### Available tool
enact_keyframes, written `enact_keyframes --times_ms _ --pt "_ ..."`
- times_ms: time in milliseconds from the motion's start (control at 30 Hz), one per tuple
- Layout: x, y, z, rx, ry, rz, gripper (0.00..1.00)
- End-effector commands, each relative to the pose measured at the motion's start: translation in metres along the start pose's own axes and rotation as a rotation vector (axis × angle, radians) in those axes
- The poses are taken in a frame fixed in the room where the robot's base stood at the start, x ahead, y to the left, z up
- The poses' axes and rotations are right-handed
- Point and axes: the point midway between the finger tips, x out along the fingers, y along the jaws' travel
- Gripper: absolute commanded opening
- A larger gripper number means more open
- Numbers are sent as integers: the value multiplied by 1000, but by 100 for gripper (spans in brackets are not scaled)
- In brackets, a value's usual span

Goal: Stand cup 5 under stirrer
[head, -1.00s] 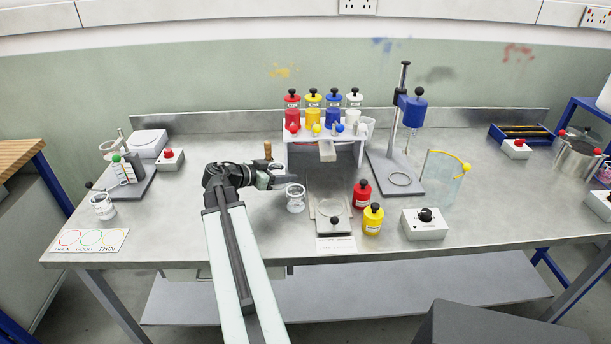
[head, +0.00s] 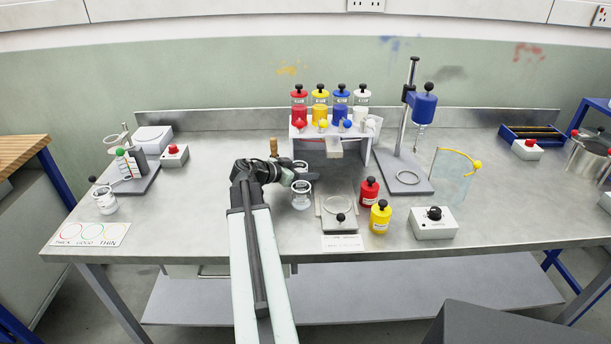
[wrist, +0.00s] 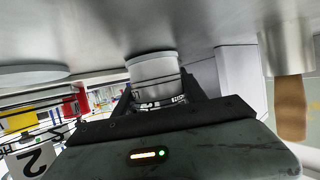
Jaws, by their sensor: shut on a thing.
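My gripper (head: 300,176) is over the middle of the bench, left of the dispenser rack. In the wrist view its jaws are shut on a pale cup (wrist: 154,68). I cannot read a number on that cup, and the jaws hide part of it. A clear cup (head: 301,198) stands just in front of my gripper. A large figure 2 on a white surface (wrist: 32,160) shows close by in the wrist view. The stirrer (head: 424,107) is a blue motor on a tall post at the right. Its base (head: 392,177) bears a ring and no cup.
The dispenser rack (head: 362,152) with coloured bottles stands between my gripper and the stirrer. A round-plate balance (head: 338,204), a red bottle (head: 369,191) and a yellow bottle (head: 380,217) stand in front of it. A curved clear guard (head: 454,172) stands right of the stirrer base.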

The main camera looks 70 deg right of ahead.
Motion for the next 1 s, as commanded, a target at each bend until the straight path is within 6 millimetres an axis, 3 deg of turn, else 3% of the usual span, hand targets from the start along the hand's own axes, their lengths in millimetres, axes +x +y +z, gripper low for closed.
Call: enact_keyframes --times_ms 133,167,200,233,600,1000 --pt "2 0 4 0 0 0 0" --pt "1 0 3 0 0 0 57" --pt "1 0 2 0 0 1 68" --pt "1 0 2 0 0 1 70" --pt "-3 0 -3 0 0 0 70" --pt "-96 1 -5 -1 1 -2 70"
